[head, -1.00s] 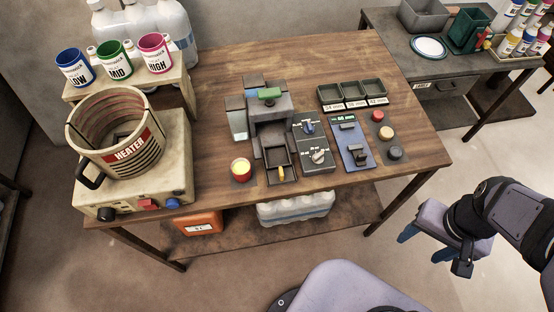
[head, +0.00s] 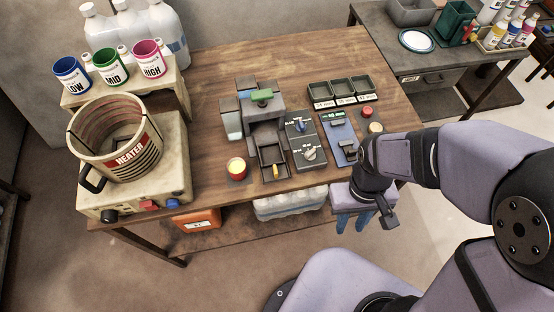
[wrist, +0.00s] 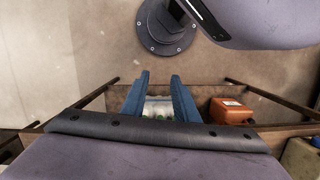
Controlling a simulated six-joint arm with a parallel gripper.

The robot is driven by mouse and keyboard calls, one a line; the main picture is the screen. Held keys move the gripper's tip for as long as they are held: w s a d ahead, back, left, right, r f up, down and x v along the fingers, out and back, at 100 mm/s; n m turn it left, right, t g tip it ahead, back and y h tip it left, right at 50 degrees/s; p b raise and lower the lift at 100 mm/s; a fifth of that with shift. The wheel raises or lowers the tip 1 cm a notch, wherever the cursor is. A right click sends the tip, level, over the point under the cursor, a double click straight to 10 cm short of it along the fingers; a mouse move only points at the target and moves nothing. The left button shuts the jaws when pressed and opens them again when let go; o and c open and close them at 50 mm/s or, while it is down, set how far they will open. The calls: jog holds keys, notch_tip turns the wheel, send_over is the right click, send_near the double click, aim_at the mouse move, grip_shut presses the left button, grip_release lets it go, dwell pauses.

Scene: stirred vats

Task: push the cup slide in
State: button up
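The cup slide (head: 264,155) is a dark, shallow tray at the foot of the grey dispenser (head: 263,106), which has a green piece on top. The slide sticks out toward the table's front edge and has a small yellow handle (head: 275,171) at its front. I see no cup in it. My gripper (head: 353,222) hangs in front of the table's front edge, to the right of the slide and apart from it. Its two blue fingers point down, spread and empty; they also show apart in the wrist view (wrist: 160,85), where the slide is not seen.
A yellow-lit round button (head: 236,166) is left of the slide. A dark knob panel (head: 305,138) and a blue panel (head: 339,137) are to its right. The heater pot (head: 117,128) stands far left. Wrapped bottles (head: 290,204) and an orange container (head: 197,221) sit below.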

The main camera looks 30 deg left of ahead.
jog(key=a+n+p, duration=0.2)
jog(key=a+n, duration=0.2)
jog(key=a, duration=1.3)
notch_tip(320, 180, up, 5)
jog(key=m+t+y, duration=0.2)
send_over(275, 169)
jog(key=shift+w+a+f, duration=0.1)
jog(key=shift+w+a, duration=0.25)
jog(key=shift+a, duration=0.1)
jog(key=shift+s+d+f+h, duration=0.1)
jog(key=shift+s+d+h, duration=0.15)
jog(key=shift+d+h, duration=0.15)
jog(key=shift+f, duration=0.1)
jog(key=shift+f+p, duration=0.95)
jog(key=shift+f, duration=2.6)
jog(key=shift+c, duration=0.6)
grip_shut()
